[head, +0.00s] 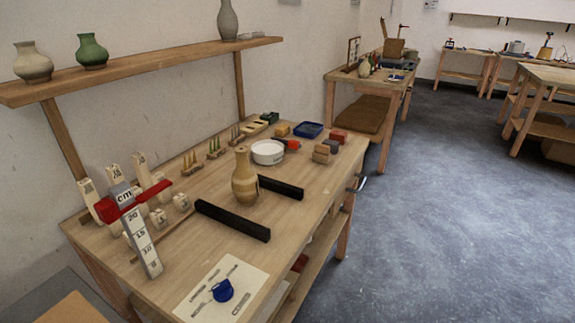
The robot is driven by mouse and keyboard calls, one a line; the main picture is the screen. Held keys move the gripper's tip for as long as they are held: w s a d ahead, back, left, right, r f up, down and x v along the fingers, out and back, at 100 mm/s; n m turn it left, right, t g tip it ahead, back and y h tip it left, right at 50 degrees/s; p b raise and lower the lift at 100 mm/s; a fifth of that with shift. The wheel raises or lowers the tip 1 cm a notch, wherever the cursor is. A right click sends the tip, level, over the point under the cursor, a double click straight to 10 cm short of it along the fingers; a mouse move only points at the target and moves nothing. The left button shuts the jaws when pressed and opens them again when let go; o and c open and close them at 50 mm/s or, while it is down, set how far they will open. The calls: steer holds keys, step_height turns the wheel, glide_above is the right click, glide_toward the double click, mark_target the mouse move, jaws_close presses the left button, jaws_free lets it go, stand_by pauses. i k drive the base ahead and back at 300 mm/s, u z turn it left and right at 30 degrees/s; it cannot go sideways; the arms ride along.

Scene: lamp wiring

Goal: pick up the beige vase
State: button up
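A tan-beige vase (245,178) with a narrow neck and faint bands stands upright on the near workbench. It stands between two black bars, a nearer one (232,220) and a farther one (281,188), lying on the bench. A paler grey-beige vase (33,66) stands at the left of the wall shelf. A green vase (91,52) is beside it, and a taller grey vase (227,20) is at the shelf's right end. My gripper is not in view.
The workbench (190,245) holds a white round dish (267,152), a blue tray (308,130), a red-armed measuring set (115,207) and a sheet with a blue piece (222,291). The shelf (150,66) overhangs the bench's back. The grey floor (430,220) at right is clear.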

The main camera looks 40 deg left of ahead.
mark_target(246, 184)
steer(key=u, duration=0.3)
steer(key=i, duration=0.9)
steer(key=u, duration=0.95)
steer(key=i, duration=0.45)
steer(key=u, duration=0.35)
steer(key=k, duration=0.95)
steer(key=u, duration=0.2)
steer(key=i, duration=0.95)
steer(key=z, duration=0.1)
